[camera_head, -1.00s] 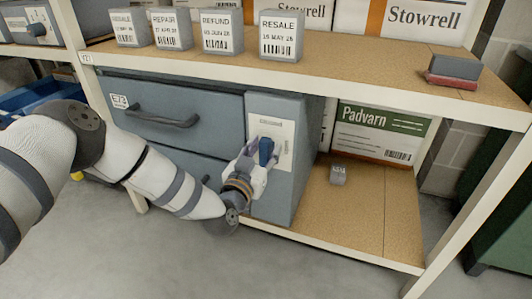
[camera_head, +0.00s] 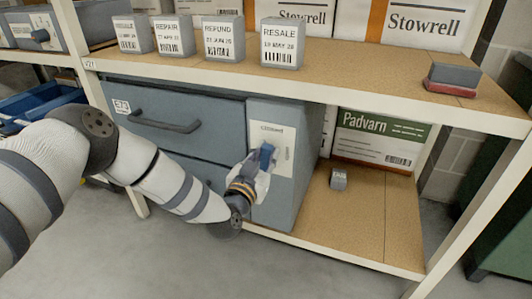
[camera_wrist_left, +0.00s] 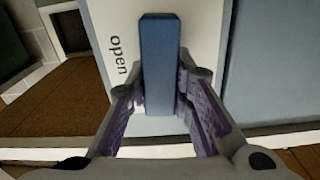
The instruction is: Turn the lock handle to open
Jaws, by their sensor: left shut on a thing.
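The lock handle (camera_head: 268,153) is a blue bar on a white plate (camera_head: 287,142) on the front of a grey drawer cabinet (camera_head: 307,145). A word that looks like "closed" is printed above it in the head view. My left gripper (camera_head: 261,164) is shut on the handle, one finger on each side. In the left wrist view the handle (camera_wrist_left: 159,62) stands lengthwise between the fingers, and the word "open" (camera_wrist_left: 118,55) shows sideways to its left. The fingers hide part of the handle and plate. My right gripper is not in view.
Several labelled blocks (camera_head: 223,40) and a red-and-grey block (camera_head: 453,79) stand on the shelf above. A small grey block (camera_head: 338,179) and a Padvarn box (camera_head: 378,137) are on the lower shelf. A rack post (camera_head: 470,205) stands at right.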

